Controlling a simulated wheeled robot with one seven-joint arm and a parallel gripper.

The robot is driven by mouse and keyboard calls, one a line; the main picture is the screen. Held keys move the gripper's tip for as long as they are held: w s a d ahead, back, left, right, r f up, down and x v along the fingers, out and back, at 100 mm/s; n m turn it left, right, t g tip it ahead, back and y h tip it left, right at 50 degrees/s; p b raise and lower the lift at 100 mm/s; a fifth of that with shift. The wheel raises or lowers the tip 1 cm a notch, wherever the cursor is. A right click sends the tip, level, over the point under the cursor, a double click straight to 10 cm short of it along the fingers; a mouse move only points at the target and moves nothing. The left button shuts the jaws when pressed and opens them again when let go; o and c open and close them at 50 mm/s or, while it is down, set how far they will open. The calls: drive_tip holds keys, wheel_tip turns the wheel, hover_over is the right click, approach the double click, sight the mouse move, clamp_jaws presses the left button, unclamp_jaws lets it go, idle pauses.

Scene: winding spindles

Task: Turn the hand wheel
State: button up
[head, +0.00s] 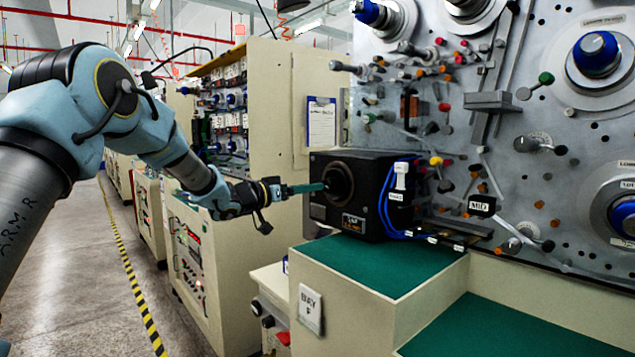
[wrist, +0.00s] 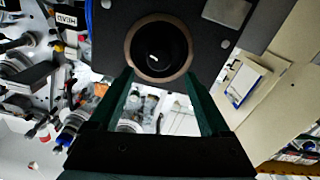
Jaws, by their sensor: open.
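A black box (head: 385,165) stands on a green-topped bench, with a round dark wheel-like part (head: 338,182) on its left-hand face. I take this part for the hand wheel. In the wrist view it (wrist: 160,20) shows as a brown-grey ring around a black centre with a small white glint. My gripper (head: 322,187) reaches it from the left, its green fingers level with it. In the wrist view my gripper (wrist: 160,76) is open, with a fingertip near either lower side of the ring and nothing held between. Whether the fingers touch the ring I cannot tell.
A grey panel (head: 550,85) with spindles, pegs and knobs rises behind and right of the box. Blue cables (head: 385,205) run down the box's right side. The green bench top (head: 360,262) is clear in front. Beige cabinets (head: 265,100) stand left of the box.

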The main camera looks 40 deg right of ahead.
sight(326, 185)
drive_tip(key=d, duration=0.2)
drive_tip(key=d+p, duration=0.1)
drive_tip(key=d, duration=0.1)
drive_tip(key=d+p, duration=0.1)
drive_tip(key=d, duration=0.1)
drive_tip(key=shift+s+d, duration=0.3)
drive_tip(key=shift+d, duration=0.05)
clamp_jaws()
idle(0.3)
